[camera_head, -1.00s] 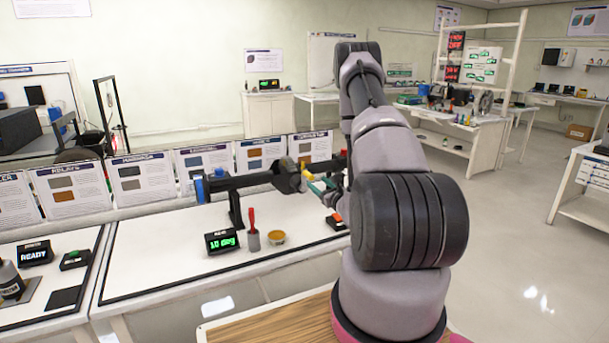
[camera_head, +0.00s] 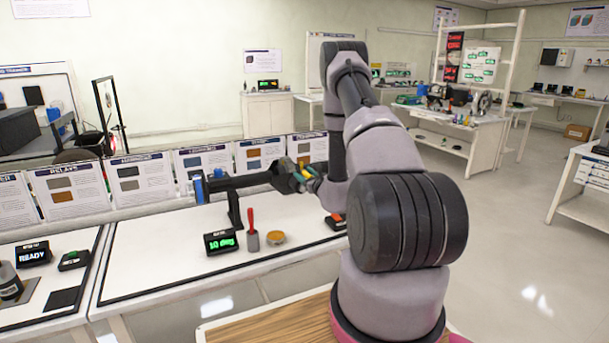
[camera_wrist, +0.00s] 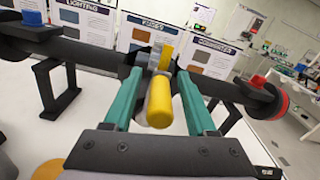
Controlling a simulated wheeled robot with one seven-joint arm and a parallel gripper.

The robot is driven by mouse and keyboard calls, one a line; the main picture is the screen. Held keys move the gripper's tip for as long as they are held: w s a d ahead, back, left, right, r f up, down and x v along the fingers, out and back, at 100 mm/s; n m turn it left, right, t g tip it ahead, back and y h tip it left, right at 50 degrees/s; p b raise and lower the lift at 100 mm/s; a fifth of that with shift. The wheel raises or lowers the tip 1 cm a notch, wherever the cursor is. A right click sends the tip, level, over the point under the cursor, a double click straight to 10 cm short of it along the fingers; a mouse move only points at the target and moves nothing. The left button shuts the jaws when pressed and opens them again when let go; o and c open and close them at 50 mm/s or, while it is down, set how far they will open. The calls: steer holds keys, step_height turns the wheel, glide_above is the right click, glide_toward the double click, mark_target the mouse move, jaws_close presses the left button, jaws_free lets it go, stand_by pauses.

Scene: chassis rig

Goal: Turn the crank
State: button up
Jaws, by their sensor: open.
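The crank's yellow handle (camera_wrist: 160,104) points toward the wrist camera, below a grey hub and another yellow part (camera_wrist: 166,55) on a dark horizontal shaft (camera_wrist: 95,58). My gripper (camera_wrist: 159,78) has two teal fingers, one on each side of the handle, with visible gaps. It is open and not closed on the handle. In the head view, the dark shaft assembly (camera_head: 240,181) stands on the bench and my gripper (camera_head: 307,178) is at its right part. The crank is small and partly hidden there by the gripper and arm.
A display reading about 10 deg (camera_head: 220,241), a red-handled tool in a grey cup (camera_head: 252,238) and a round orange-brown dish (camera_head: 275,238) stand on the white bench (camera_head: 150,255). Information boards (camera_head: 140,177) line its back.

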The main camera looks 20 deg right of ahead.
jaws_close()
steer(key=shift+d, duration=0.15)
stand_by(1.1)
